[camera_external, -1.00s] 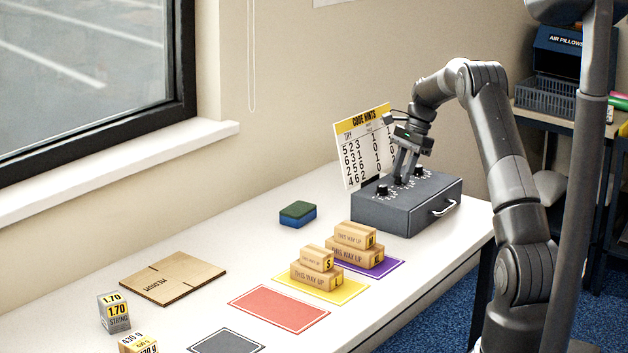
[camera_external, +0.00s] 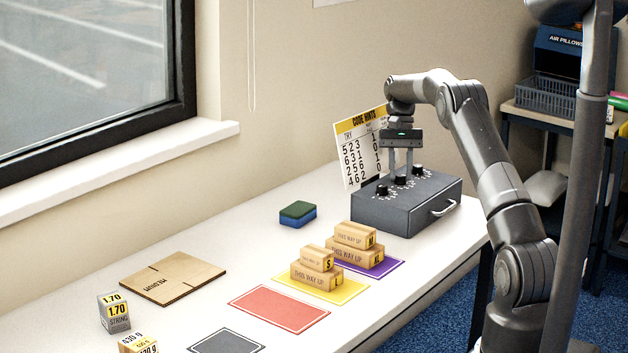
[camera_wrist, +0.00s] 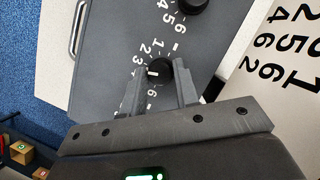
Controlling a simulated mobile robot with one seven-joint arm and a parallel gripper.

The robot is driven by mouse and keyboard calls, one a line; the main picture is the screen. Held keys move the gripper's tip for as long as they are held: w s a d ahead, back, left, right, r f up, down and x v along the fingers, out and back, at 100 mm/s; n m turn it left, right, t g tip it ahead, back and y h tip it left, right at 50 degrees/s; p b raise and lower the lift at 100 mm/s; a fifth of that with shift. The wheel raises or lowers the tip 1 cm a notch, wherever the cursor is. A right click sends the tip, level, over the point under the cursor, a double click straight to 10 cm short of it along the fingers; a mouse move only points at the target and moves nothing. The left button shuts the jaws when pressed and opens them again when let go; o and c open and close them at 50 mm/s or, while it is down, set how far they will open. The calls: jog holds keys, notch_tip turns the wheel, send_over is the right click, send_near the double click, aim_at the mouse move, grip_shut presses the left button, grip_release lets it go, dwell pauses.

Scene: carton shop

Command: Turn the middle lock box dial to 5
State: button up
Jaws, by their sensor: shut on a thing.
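The grey lock box (camera_external: 402,215) stands on the table with a row of three black dials on its top. My gripper (camera_external: 400,177) points straight down with its fingers on either side of the middle dial (camera_external: 400,181). In the wrist view my gripper (camera_wrist: 163,80) is shut on the black middle dial (camera_wrist: 160,68), which has white numbers around it. The fingers cover some of these numbers, and I cannot read its setting for sure. Another dial (camera_wrist: 188,5) shows at the top of the wrist view.
A "CODE HINTS" card (camera_external: 361,150) stands behind the box. The box has a silver handle (camera_external: 444,208). A green and blue sponge (camera_external: 298,215) lies to its left. A flat cardboard piece (camera_external: 172,279) lies further left.

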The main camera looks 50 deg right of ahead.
jog(key=n, duration=0.2)
jog(key=n+g+h, duration=0.1)
jog(key=n, duration=0.1)
jog(key=shift+w+a+n, duration=0.1)
jog(key=shift+a+n, duration=0.05)
jog(key=shift+n, duration=0.15)
jog(key=n+h, duration=0.1)
jog(key=n, duration=0.3)
jog(key=shift+g+h, duration=0.4)
jog(key=shift+f+n, duration=0.1)
jog(key=shift+n, duration=0.2)
jog(key=o, duration=1)
jog(key=shift+w, duration=0.1)
jog(key=v, duration=0.6)
jog(key=shift+w+r, duration=0.1)
jog(key=shift+r, duration=0.25)
jog(key=shift+w+r, duration=0.1)
jog(key=shift+r, duration=0.3)
